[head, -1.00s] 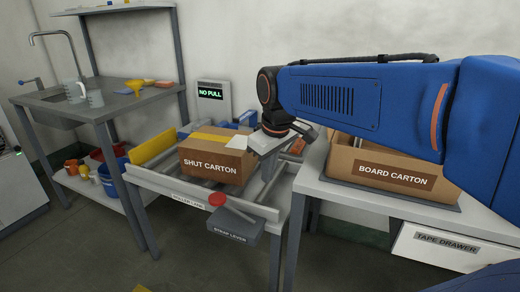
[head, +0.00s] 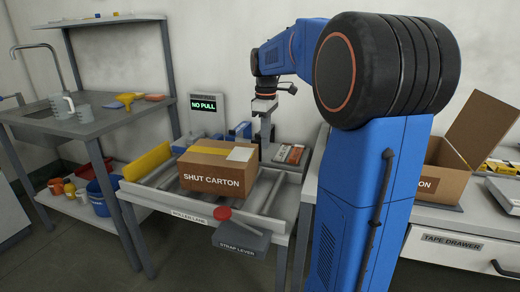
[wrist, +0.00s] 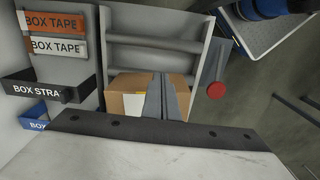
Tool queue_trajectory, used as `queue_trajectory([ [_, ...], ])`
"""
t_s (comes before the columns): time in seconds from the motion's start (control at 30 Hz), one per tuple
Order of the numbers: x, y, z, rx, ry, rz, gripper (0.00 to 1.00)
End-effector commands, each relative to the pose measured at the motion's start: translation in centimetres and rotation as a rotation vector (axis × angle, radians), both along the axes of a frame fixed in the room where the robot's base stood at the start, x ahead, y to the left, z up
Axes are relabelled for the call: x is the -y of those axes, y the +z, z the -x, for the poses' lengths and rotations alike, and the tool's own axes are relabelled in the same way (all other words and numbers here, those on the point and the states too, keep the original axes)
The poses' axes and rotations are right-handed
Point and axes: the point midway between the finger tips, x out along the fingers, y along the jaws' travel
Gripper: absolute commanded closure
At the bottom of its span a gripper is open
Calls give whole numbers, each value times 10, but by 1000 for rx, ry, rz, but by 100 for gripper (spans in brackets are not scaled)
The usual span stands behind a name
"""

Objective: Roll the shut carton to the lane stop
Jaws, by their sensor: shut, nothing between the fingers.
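The shut carton (head: 212,179) is a brown box with a yellow tape strip and a pale label on top. It sits on the grey roller lane (head: 272,205), a little right of the yellow stop plate (head: 147,161) at the lane's left end; a small gap seems to lie between them. My gripper (head: 266,137) points down just beyond the carton's right end. Its fingers (wrist: 167,97) are together and empty. In the wrist view the carton (wrist: 127,84) shows behind the fingers; I cannot tell whether they touch it.
The red-knobbed strap lever (head: 240,240) is on the lane's front. A panel (head: 207,115) reading NO PULL stands behind. Box tape holders (wrist: 56,46) are beside the lane. An open board carton (head: 432,168) stands on the right bench; a sink counter (head: 105,117) stands left.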

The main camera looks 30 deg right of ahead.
Motion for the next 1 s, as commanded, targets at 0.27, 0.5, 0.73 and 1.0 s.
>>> queue_trajectory([
  [0.27, -1, -46, 1, -3, -1, -1, 100],
  [0.5, -1, -88, 1, -2, -1, -1, 100],
  [0.73, -18, -91, -22, 0, 2, 0, 100],
  [1.0, -25, -91, -31, 0, -1, 0, 100],
])
